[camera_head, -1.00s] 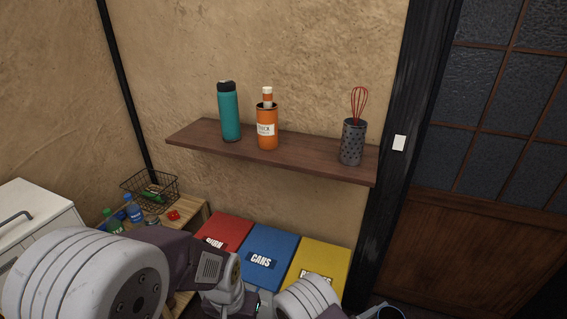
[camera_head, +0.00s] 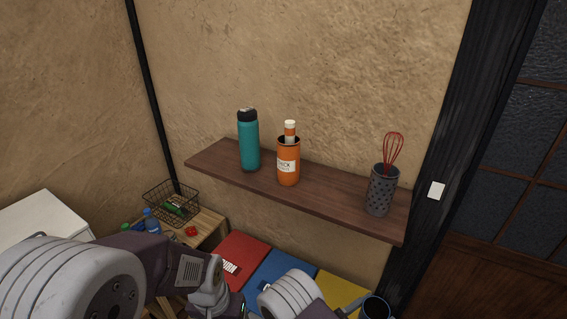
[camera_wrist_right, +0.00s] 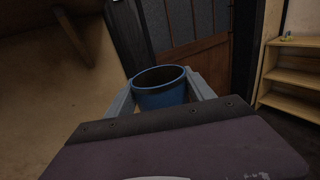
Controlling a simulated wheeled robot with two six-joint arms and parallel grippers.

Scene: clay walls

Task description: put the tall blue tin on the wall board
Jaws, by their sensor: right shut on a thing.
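The tall blue tin (camera_wrist_right: 163,97) is held in my right gripper (camera_wrist_right: 161,84), which is shut on it. Its open round top faces up, and its lower part is hidden behind my wrist. In the head view only the top of the tin (camera_head: 376,307) shows at the bottom edge, below the right end of the wall board (camera_head: 330,194). The board is a dark wooden shelf on the clay wall. My left gripper is not in view; only arm links show.
On the board stand a teal bottle (camera_head: 249,143), an orange tin (camera_head: 288,170) with a bottle in it, and a grey perforated holder (camera_head: 381,190) with a red whisk. Free room lies between the orange tin and the holder.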

